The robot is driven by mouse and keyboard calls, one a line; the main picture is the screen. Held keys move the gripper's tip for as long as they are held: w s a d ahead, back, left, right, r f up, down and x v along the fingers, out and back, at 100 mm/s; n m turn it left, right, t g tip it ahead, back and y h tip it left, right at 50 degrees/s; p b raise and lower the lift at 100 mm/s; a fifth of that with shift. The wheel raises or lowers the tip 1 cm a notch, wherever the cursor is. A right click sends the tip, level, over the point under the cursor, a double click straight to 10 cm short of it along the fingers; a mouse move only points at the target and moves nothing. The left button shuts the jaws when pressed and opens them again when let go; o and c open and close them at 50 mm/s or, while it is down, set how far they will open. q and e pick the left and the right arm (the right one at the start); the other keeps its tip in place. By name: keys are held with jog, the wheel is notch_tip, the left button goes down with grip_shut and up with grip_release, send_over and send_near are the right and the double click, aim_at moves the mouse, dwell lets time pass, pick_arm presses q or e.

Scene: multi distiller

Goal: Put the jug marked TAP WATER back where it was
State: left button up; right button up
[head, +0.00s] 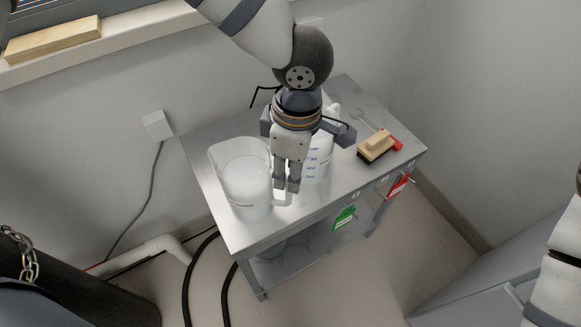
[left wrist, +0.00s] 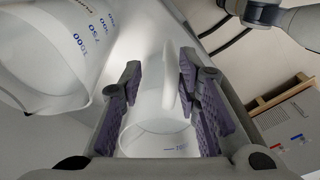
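A clear, whitish jug (head: 240,165) stands upright on the left part of the metal table. A small label is on its front, too small to read. Its handle (head: 282,198) points right. My left gripper (head: 287,187) is at this handle, fingers pointing down. In the left wrist view the two finger pads (left wrist: 160,90) stand apart, with a pale handle (left wrist: 170,80) between them, nearer the right pad. A second jug (head: 318,160) with blue marks stands behind my gripper, partly hidden. In the left wrist view it seems to be the large jug (left wrist: 60,50) at left. My right gripper is not seen.
The metal table (head: 215,205) also bears a wooden brush (head: 376,146) and a red-handled tool (head: 393,142) at right. Black hoses (head: 190,285) lie at front left. Bare tabletop shows behind the left jug.

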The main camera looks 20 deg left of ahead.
pick_arm(q)
notch_tip(320, 180, up, 11)
jog(key=p, duration=0.1)
jog(key=shift+d+r, duration=0.15)
jog(key=shift+d, duration=0.2)
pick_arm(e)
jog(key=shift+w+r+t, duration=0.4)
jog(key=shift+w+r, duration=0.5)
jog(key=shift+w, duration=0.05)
pick_arm(q)
jog(key=shift+s, duration=0.1)
